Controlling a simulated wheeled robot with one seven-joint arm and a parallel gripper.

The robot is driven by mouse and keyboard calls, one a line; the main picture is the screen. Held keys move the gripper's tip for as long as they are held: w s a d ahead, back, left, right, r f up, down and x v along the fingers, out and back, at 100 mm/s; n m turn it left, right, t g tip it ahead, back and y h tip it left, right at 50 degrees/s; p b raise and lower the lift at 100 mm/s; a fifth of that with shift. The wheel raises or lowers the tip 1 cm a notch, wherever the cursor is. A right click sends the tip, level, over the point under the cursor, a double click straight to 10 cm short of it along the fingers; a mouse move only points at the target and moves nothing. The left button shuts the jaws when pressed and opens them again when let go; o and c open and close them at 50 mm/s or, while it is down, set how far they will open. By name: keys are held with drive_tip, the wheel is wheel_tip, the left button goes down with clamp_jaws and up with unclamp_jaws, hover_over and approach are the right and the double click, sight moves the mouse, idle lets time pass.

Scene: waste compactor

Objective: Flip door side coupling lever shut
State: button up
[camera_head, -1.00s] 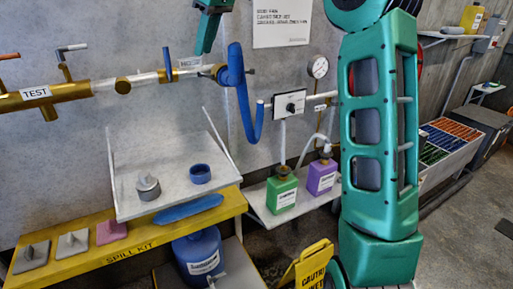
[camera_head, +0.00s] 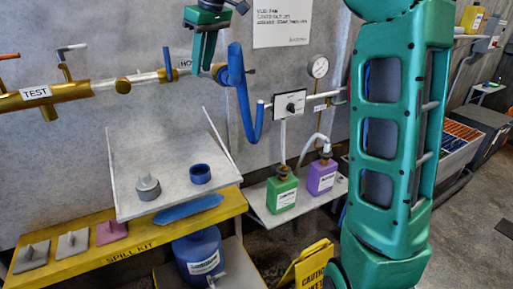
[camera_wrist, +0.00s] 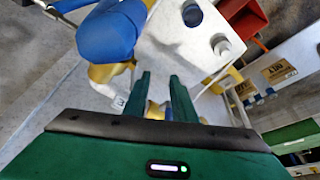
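The brass coupling (camera_head: 219,72) joins the horizontal pipe to the thick blue hose (camera_head: 241,95) on the wall; the hose also shows large in the wrist view (camera_wrist: 108,32). Another upright blue lever (camera_head: 167,61) stands on the pipe to the left. I cannot tell which is the door side lever. My gripper (camera_head: 200,69) points down just above the pipe, left of the coupling. In the wrist view its fingers (camera_wrist: 158,77) are apart, with nothing seen held. Brass and a bit of blue show beyond them, partly hidden.
A tilted white tray (camera_head: 165,170) with a grey fitting (camera_head: 148,188) and a blue ring (camera_head: 200,174) lies below. Green (camera_head: 282,192) and purple (camera_head: 322,177) bottles stand on a shelf right. A yellow spill kit bench (camera_head: 120,258) is low left.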

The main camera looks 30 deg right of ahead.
drive_tip(key=s+d+f+m+h, duration=0.1)
drive_tip(key=s+d+f+m, duration=0.1)
drive_tip(key=s+f, duration=0.7)
drive_tip(key=s+d+f+m, duration=0.3)
drive_tip(key=s+d+f, duration=0.1)
drive_tip(key=s+f, duration=0.5)
drive_tip(key=shift+s+d+f+m+h, duration=0.3)
drive_tip(key=shift+s+d+h, duration=0.1)
drive_tip(key=shift+s, duration=0.8)
drive_tip(key=n+y, duration=0.2)
drive_tip(key=n, duration=0.3)
approach(202, 73)
drive_tip(key=shift+t, duration=0.3)
drive_tip(key=shift+x, duration=4)
drive_tip(key=shift+w+a, duration=0.1)
drive_tip(key=shift+a, duration=0.05)
clamp_jaws()
